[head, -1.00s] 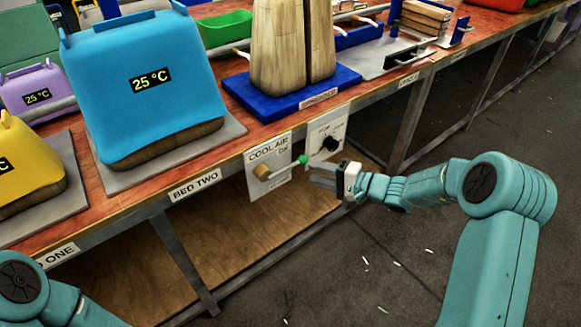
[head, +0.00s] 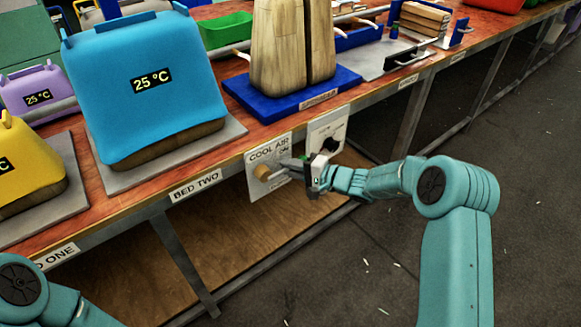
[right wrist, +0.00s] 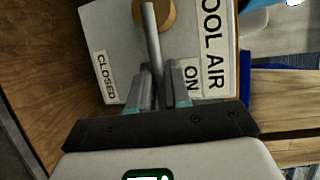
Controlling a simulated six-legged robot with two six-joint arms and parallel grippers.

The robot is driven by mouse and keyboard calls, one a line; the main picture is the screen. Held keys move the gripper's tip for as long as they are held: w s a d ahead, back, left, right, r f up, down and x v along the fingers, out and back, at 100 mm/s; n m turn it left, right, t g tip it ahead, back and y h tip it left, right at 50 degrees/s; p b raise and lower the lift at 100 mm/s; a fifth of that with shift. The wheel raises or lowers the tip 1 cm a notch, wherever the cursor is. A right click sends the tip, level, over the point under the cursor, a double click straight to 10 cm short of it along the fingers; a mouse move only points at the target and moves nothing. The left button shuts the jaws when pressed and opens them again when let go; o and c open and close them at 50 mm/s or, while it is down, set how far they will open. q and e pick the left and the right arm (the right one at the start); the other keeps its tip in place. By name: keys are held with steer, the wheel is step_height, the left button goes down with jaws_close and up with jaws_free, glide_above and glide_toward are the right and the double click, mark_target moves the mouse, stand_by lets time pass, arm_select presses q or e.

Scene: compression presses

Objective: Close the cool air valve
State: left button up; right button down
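The cool air valve is a white panel (head: 256,189) under the table edge with a round tan hub (head: 262,172) and a grey lever. In the head view the lever points right toward my right gripper (head: 288,164). In the right wrist view the lever (right wrist: 151,35) runs from the hub (right wrist: 154,12) down between the two fingers of my right gripper (right wrist: 160,78). The fingers are close around it; whether they press on it I cannot tell. The CLOSED label (right wrist: 105,77) is left of the lever, the ON label (right wrist: 191,78) right. My left gripper is out of view.
A second panel with a black knob (head: 331,146) is right of the valve, close to my right gripper. The table edge runs above. A blue press bed (head: 145,85) reading 25 °C stands on the table. A wooden shelf (head: 255,245) lies below.

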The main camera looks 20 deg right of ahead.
steer(key=shift+f+m+b, duration=0.3)
steer(key=shift+f+b, duration=0.2)
steer(key=shift+b, duration=0.3)
steer(key=shift+s+a+f+m+t+y+b, duration=0.1)
steer(key=shift+s+a+f+m+t+b, duration=0.3)
steer(key=shift+a+f+m+t+b, duration=1.85)
steer(key=shift+s+r+m+t+y+b, duration=0.1)
steer(key=shift+s+r+m+t+b, duration=0.3)
steer(key=shift+m, duration=3.6)
steer(key=shift+s+a+f+m+t+y+b, duration=0.1)
steer(key=shift+s+a+f+m+t+b, duration=0.35)
steer(key=shift+a+f+m+t+b, duration=1.85)
steer(key=shift+d+r+m+g+p, duration=0.75)
steer(key=shift+d+r+m+g, duration=0.2)
steer(key=shift+d+r+g, duration=0.15)
steer(key=c, duration=1.2)
jaws_free()
steer(key=shift+o, duration=0.2)
